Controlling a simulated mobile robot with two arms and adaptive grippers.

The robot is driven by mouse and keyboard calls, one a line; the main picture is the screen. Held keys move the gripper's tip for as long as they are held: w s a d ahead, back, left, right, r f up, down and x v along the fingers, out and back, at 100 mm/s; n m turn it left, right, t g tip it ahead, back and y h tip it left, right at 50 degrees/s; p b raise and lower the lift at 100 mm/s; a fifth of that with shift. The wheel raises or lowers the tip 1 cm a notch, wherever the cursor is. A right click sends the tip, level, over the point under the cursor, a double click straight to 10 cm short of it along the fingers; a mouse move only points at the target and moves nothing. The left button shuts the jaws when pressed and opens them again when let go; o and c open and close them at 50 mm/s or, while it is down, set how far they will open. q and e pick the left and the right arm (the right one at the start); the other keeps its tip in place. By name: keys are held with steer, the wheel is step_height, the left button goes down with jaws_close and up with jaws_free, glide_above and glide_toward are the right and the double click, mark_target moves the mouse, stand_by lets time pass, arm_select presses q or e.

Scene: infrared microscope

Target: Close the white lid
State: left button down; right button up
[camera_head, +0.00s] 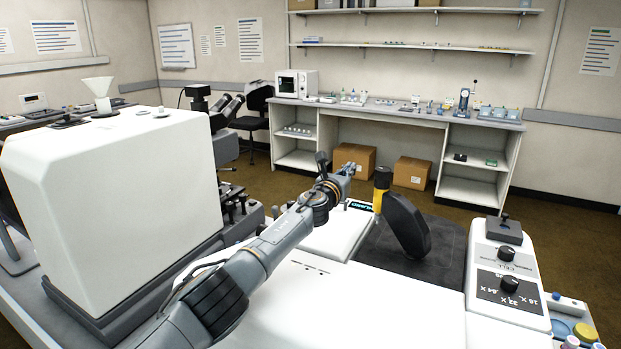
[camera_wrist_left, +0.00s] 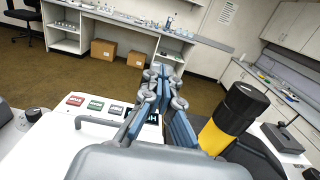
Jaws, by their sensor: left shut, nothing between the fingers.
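The instrument has a broad white top surface (camera_head: 300,300) in the foreground. Which white part is the lid, and whether it stands open, I cannot tell. My left gripper (camera_head: 346,170) reaches out above the instrument's white panel (camera_head: 328,236), its fingers pointing away. In the left wrist view my left gripper (camera_wrist_left: 163,80) has its fingers together with nothing between them. A yellow and black cylinder (camera_head: 382,184) stands just right of the gripper, and it fills the right of the wrist view (camera_wrist_left: 228,120). My right gripper is not in view.
A dark rounded plate (camera_head: 407,226) stands tilted on a black recessed surface (camera_head: 440,245). A white control box with knobs (camera_head: 508,262) is at right. A large white housing (camera_head: 115,190) is at left. A bench (camera_head: 400,112) stands beyond open floor.

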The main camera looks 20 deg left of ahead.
arm_select(q)
steer(key=shift+w+f+g+b, duration=0.35)
steer(key=shift+w+f+g, duration=0.15)
steer(key=shift+w+f, duration=0.3)
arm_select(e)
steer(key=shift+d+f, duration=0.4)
arm_select(q)
steer(key=shift+f, duration=0.1)
steer(key=shift+s, duration=0.15)
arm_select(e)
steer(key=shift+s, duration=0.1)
